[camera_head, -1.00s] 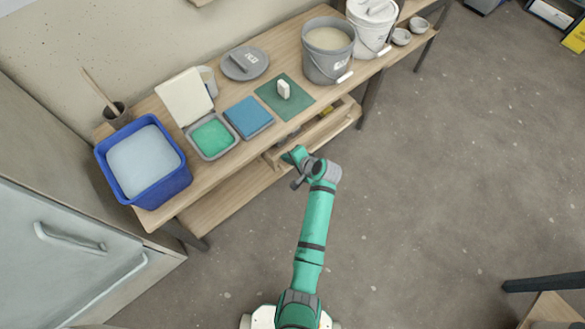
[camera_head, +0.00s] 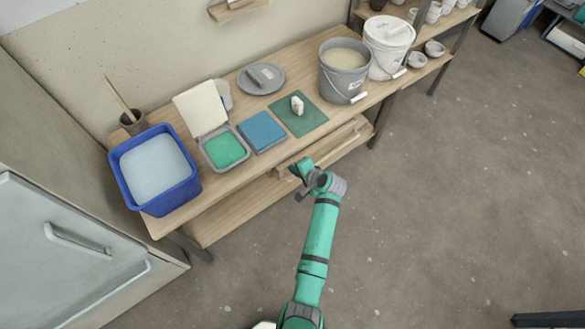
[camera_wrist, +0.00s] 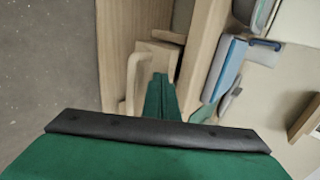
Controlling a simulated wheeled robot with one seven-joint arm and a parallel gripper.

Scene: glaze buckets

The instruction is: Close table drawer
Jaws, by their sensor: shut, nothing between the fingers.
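The wooden table drawer (camera_head: 345,143) is under the front edge of the workbench (camera_head: 225,187), below the green mat. Its front stands slightly out from the bench, and little of its inside shows. In the wrist view a pale wooden handle (camera_wrist: 132,85) shows just left of my fingers. My gripper (camera_head: 297,168) is at the left end of the drawer front. In the wrist view my gripper (camera_wrist: 160,80) is shut and empty, its green fingertips close to the wood. I cannot tell whether they touch it.
On the bench are a blue tub (camera_head: 155,170), a tray with green glaze (camera_head: 224,150), a blue sponge-like block (camera_head: 262,132), a green mat (camera_head: 312,118), a grey bucket (camera_head: 343,70) and a white bucket (camera_head: 388,45). The floor (camera_head: 430,210) in front is clear.

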